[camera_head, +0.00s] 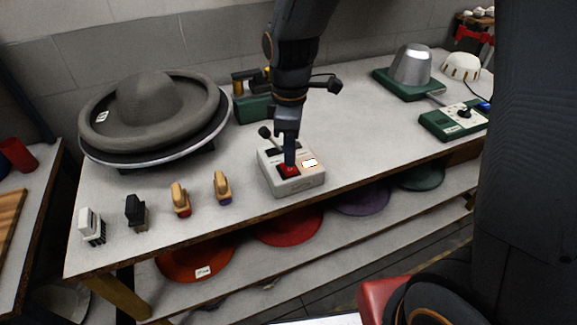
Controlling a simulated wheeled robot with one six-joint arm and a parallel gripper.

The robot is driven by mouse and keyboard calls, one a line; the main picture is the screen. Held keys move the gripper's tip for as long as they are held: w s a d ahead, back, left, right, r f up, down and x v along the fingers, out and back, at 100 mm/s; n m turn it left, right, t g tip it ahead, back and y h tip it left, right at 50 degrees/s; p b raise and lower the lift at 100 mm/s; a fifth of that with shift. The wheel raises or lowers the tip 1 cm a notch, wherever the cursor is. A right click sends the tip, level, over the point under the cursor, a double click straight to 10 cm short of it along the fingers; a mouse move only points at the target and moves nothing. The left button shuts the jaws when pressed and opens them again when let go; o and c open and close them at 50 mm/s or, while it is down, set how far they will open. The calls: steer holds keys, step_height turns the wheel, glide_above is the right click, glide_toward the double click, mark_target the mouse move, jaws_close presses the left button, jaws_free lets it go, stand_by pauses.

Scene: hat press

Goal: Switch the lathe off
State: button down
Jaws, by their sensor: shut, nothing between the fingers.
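A white control box (297,187) stands near the front edge of the bench, with a red button (287,171) and a lit pale button (310,163) on its top. My gripper (289,163) is shut and empty. It points straight down with its tips at the red button, and I cannot tell how far the button is pressed. The lathe carries a large grey hat (150,105) with a wide brim on a round disc at the left of the bench. A white tag sits on the brim.
Several small brushes and blocks, one a wood-handled brush (222,187), line the bench front. A green base with a metal dome (411,66) and a green control unit (455,118) stand at right. Coloured hats, including a red one (287,228), lie on the lower shelf.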

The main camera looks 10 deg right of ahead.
mark_target(290, 169)
steer(key=shift+f+b, duration=0.5)
steer(key=shift+f, duration=0.55)
stand_by(0.6)
steer(key=shift+r, duration=0.1)
step_height(290, 169, up, 7)
steer(key=p, duration=0.6)
stand_by(0.3)
stand_by(0.4)
steer(key=s+d+f+m+b, duration=0.2)
steer(key=s+d+m, duration=0.1)
steer(key=d+m, duration=0.3)
steer(key=s+d+f+m+t+b, duration=0.1)
steer(key=s+d+m+b, duration=0.2)
steer(key=d+m, duration=0.3)
steer(key=s+m, duration=0.1)
steer(key=m, duration=0.2)
steer(key=shift+s+d+f, duration=0.25)
steer(key=shift+d+f, duration=0.1)
steer(key=shift+f, duration=0.05)
